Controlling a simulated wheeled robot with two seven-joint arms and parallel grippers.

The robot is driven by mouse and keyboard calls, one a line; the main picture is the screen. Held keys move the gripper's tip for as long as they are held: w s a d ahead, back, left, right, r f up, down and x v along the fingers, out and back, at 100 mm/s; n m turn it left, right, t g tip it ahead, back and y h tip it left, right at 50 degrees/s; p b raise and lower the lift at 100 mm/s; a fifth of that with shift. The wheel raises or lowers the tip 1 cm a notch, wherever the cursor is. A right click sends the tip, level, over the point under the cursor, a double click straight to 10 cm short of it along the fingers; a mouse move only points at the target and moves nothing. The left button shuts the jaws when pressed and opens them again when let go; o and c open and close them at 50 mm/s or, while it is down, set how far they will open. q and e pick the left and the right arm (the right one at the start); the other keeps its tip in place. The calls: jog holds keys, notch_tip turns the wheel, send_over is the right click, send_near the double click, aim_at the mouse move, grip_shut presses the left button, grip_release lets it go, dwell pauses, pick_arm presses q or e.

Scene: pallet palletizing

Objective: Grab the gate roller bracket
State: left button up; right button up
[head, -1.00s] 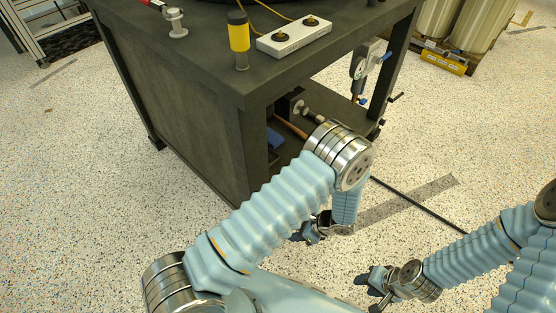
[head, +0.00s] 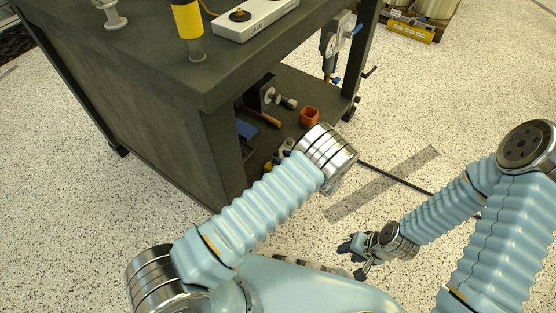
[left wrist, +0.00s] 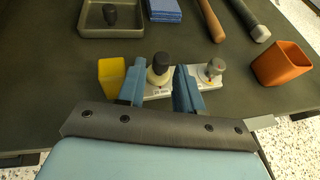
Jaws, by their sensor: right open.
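Two small parts with pale bases and rounded tops stand on the lower shelf in the left wrist view. One, with a dark knob (left wrist: 159,68), stands between my left gripper's blue fingers (left wrist: 160,92); the other, with a grey top (left wrist: 213,70), is just right of them. Either could be the gate roller bracket; I cannot tell which. The left fingers are apart, one on each side of the dark-knobbed part, with no clear grip on it. In the head view the left gripper is hidden by my arm. My right gripper (head: 356,256) is open and empty above the floor.
An orange cup (left wrist: 284,63) is to the right. A tray (left wrist: 112,31), blue stack (left wrist: 163,10) and handled tools lie behind. The dark tabletop (head: 150,50) overhangs the shelf.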

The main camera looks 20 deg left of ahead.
aim_at(279, 155)
pick_arm(q)
jog(key=x, duration=0.4)
jog(key=shift+w+a+f, duration=0.1)
jog(key=shift+w+a, duration=0.05)
jog(key=shift+w, duration=0.05)
grip_shut()
